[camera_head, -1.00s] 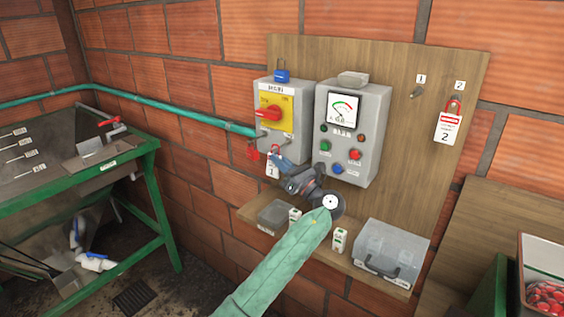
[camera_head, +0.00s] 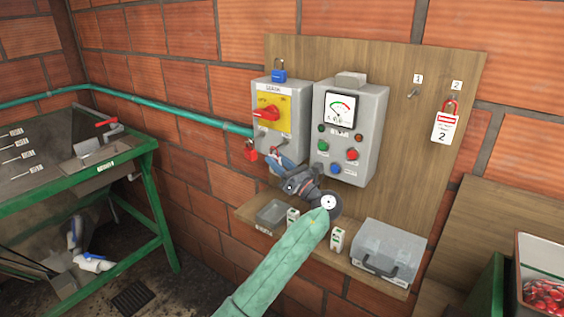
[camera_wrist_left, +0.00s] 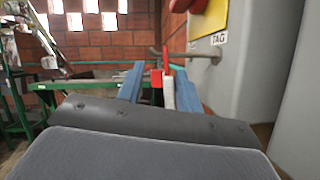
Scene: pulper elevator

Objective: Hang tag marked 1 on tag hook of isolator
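The isolator (camera_head: 280,118) is the grey box with a yellow plate and red handle on the board. Its peg beside the TAG label, the tag hook (camera_wrist_left: 205,57), sticks out to the left in the wrist view. A thin white tag with a red top (camera_wrist_left: 168,92) shows nearly edge-on below this hook, its red part at the peg; its number is not readable. My left gripper (camera_head: 272,160) is just below the isolator. Its blue fingers (camera_wrist_left: 160,88) stand apart on either side of the tag, which lies closer to the right finger. My right gripper is out of view.
The grey meter box (camera_head: 352,135) stands close on the right. Tag 2 (camera_head: 445,129) hangs on the far-right hook; hook 1 (camera_head: 413,93) is empty. A shelf (camera_head: 345,262) with bins lies below.

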